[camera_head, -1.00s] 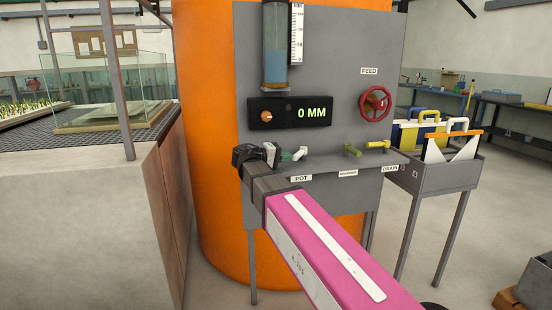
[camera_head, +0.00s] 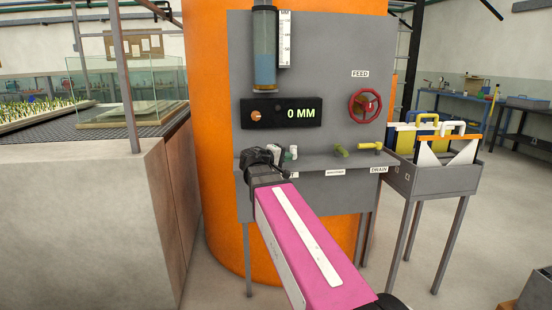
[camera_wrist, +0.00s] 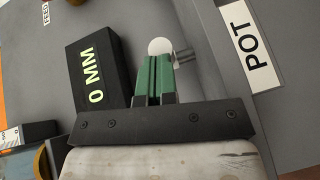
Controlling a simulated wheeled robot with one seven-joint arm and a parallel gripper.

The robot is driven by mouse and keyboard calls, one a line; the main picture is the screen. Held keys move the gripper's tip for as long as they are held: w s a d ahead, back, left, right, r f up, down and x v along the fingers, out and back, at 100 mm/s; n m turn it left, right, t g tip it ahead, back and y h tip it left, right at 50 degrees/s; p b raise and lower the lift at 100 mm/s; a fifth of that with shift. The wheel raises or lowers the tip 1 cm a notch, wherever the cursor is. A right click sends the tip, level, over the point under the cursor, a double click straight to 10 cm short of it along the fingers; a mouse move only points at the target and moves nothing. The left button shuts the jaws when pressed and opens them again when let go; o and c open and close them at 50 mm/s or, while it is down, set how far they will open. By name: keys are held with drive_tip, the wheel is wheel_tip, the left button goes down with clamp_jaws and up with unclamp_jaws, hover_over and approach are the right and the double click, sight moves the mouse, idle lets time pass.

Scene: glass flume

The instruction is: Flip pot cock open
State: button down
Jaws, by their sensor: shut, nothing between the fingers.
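The pot cock (camera_head: 292,153) has a small pale handle and sits on the ledge of the grey panel, above the POT label. In the wrist view its white round end (camera_wrist: 160,46) shows just beyond my fingertips, with a short grey metal piece beside it. My gripper (camera_head: 275,151) is at the ledge, close to the left side of the cock. In the wrist view its green fingers (camera_wrist: 154,72) are shut together and hold nothing. I cannot tell whether they touch the handle. My gripper and arm hide part of the cock's body and most of the label in the head view.
The panel display (camera_head: 285,113) reads 0 MM. A concrete block (camera_head: 80,220) is at left.

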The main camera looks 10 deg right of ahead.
drive_tip(key=shift+s+d, duration=0.35)
drive_tip(key=shift+d, duration=0.4)
